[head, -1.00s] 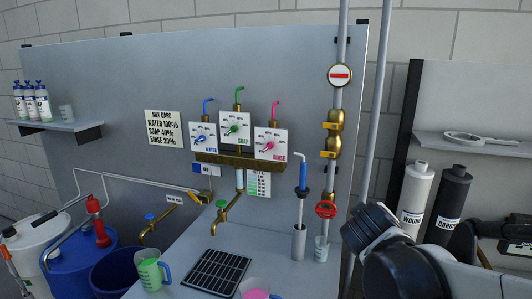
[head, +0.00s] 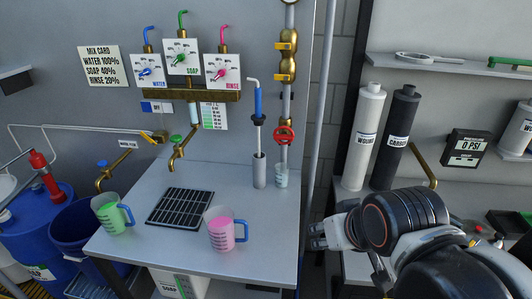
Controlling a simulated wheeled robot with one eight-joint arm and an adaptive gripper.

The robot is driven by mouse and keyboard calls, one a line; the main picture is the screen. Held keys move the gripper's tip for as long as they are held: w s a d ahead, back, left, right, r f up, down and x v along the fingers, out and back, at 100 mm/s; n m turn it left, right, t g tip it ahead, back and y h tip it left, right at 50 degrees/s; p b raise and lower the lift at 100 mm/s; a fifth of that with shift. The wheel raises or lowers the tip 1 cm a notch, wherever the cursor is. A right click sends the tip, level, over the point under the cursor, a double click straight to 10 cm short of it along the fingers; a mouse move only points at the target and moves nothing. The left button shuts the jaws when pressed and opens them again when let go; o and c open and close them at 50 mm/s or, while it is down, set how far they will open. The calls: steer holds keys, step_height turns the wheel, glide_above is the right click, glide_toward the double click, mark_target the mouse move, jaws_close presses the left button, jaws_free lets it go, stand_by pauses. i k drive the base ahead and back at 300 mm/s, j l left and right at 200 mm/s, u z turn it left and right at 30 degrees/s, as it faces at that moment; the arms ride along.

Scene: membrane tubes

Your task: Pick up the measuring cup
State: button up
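Two clear measuring cups with blue handles stand upright on the grey bench in the head view. One measuring cup (head: 221,230) holds pink liquid and stands near the bench's front edge, right of the black grate. The other measuring cup (head: 109,213) holds green liquid and stands left of the grate. My gripper (head: 313,236) is right of the pink cup, apart from it and just beyond the bench's right edge. It holds nothing that I can see. Its fingers are small and seen at an angle, so their opening is unclear.
A black grate (head: 181,207) lies between the cups. Brass taps (head: 183,146) reach over the bench's back. Blue barrels are left; white and black canisters (head: 397,137) are right.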

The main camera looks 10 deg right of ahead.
mark_target(282, 176)
steer(key=u, duration=1.45)
steer(key=z, duration=1.5)
steer(key=i+j+u, duration=0.15)
steer(key=u, duration=0.2)
steer(key=i+u, duration=0.3)
